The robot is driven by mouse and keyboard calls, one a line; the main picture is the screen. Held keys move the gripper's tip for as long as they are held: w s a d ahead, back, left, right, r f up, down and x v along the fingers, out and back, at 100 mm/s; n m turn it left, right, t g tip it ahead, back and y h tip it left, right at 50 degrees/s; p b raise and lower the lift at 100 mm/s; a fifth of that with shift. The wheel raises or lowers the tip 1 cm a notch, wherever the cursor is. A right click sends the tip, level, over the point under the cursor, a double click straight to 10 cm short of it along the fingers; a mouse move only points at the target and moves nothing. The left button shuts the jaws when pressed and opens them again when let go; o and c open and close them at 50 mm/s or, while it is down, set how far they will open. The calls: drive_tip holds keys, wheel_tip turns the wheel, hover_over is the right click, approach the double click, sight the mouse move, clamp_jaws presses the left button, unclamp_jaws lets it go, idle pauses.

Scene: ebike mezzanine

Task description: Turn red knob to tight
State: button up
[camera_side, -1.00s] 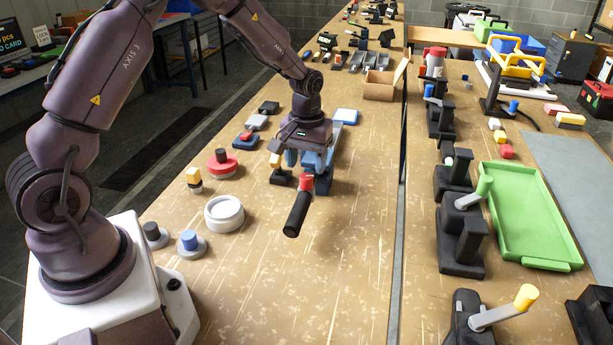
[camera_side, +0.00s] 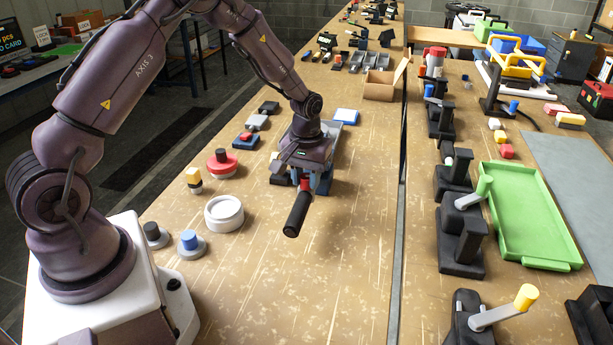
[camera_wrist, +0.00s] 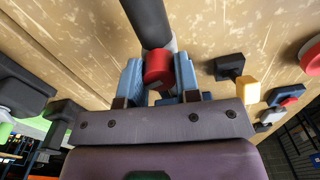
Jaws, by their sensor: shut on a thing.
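The red knob (camera_side: 305,183) is a small red cylinder beside a black cylindrical rod (camera_side: 297,214) in the side view; the hand partly hides it. In the wrist view the red knob (camera_wrist: 158,70) sits between my two blue fingers, with the black rod (camera_wrist: 148,22) beyond it. My gripper (camera_side: 306,176) is shut on the red knob, its fingers on either side. It also shows in the wrist view (camera_wrist: 159,82). I cannot read any tight mark.
A red round dial (camera_side: 222,170), a white ring (camera_side: 224,213) and a yellow-topped piece (camera_side: 194,180) stand left of the gripper. Black fixtures with levers (camera_side: 462,235) and a green tray (camera_side: 535,230) stand right across a gap. The board's front middle is clear.

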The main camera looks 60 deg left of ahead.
drive_tip(key=shift+m, duration=0.3)
drive_tip(key=m, duration=0.3)
drive_tip(key=shift+m, duration=0.3)
drive_tip(key=m, duration=0.3)
drive_tip(key=shift+m, duration=0.4)
drive_tip(key=m, duration=1.2)
drive_tip(key=shift+m, duration=0.3)
drive_tip(key=m, duration=0.4)
drive_tip(key=shift+r+m, duration=0.1)
drive_tip(key=shift+m, duration=0.2)
drive_tip(key=o, duration=0.9)
